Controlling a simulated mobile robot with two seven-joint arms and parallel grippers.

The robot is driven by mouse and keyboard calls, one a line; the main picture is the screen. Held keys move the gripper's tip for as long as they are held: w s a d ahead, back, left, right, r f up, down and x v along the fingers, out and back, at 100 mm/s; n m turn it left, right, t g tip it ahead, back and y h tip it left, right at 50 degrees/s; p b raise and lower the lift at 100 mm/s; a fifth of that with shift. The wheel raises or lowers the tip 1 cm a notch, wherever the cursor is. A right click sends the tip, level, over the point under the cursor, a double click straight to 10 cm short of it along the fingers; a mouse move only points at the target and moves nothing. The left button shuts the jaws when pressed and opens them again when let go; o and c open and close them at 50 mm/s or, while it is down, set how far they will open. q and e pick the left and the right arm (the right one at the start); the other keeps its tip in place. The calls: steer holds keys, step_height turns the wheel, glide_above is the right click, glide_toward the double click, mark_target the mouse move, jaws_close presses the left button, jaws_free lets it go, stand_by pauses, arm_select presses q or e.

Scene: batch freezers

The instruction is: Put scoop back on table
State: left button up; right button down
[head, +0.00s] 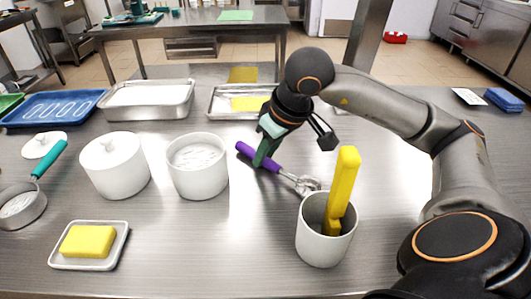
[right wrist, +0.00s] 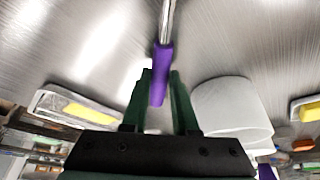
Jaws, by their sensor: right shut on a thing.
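The scoop (head: 278,168) has a purple handle and a metal head. My right gripper (head: 263,158) is shut on the purple handle, between the white pot and the white cup. The scoop appears at or just above the steel table (head: 200,255); I cannot tell whether it touches. In the right wrist view the purple handle (right wrist: 162,72) sits between the green fingers of my right gripper (right wrist: 162,80), with the metal shaft pointing away. My left gripper is not in view.
A white cup (head: 313,243) holding a yellow-handled tool (head: 343,185) stands close to the scoop's head. An open white pot (head: 198,185) stands left of the handle. Behind is a metal tray (head: 222,103) with yellow pieces. The table's front middle is clear.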

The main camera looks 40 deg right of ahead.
mark_target(283, 170)
steer(key=shift+f, duration=0.25)
steer(key=c, duration=0.7)
jaws_free()
steer(key=shift+r, duration=0.1)
steer(key=shift+r, duration=0.55)
steer(key=p+v, duration=0.3)
steer(key=v, duration=0.8)
steer(key=shift+s+r, duration=0.1)
steer(key=shift+s, duration=0.05)
